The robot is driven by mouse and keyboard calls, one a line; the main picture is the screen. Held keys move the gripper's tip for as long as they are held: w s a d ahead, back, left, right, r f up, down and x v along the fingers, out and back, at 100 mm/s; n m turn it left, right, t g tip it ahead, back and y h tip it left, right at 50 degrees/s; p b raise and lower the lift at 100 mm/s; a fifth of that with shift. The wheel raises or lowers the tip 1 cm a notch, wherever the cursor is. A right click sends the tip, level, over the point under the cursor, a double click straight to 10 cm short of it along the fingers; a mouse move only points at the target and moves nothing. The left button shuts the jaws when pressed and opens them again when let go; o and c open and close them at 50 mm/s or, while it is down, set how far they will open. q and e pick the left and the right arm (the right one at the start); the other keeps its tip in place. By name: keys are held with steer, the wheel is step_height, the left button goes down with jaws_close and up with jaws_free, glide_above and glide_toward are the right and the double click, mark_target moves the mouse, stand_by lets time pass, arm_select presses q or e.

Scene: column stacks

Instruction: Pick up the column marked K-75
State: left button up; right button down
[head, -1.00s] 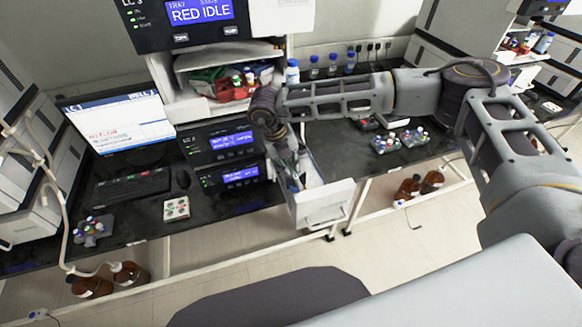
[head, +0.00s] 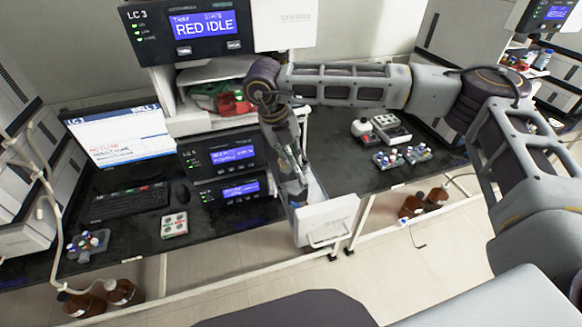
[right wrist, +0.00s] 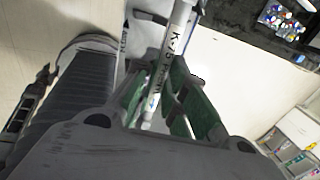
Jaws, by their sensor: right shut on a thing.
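The column marked K-75 (right wrist: 172,45) is a slim white rod with black print, seen in the right wrist view. It runs between the green fingers of my right gripper (right wrist: 162,92), which is shut on it. Part of the column is hidden by the fingers. In the head view my right gripper (head: 300,178) points down into an open white drawer (head: 326,221) below the bench-top instruments. The column is too small to make out clearly there. My left gripper is not in view.
Instruments with blue displays (head: 226,155) stand just left of the drawer. A keyboard (head: 128,203) and a monitor (head: 118,138) are further left. Vial racks (head: 388,160) and a white device (head: 381,127) sit on the bench to the right. Brown bottles (head: 412,207) stand below.

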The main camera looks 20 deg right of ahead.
steer(key=shift+r, duration=0.55)
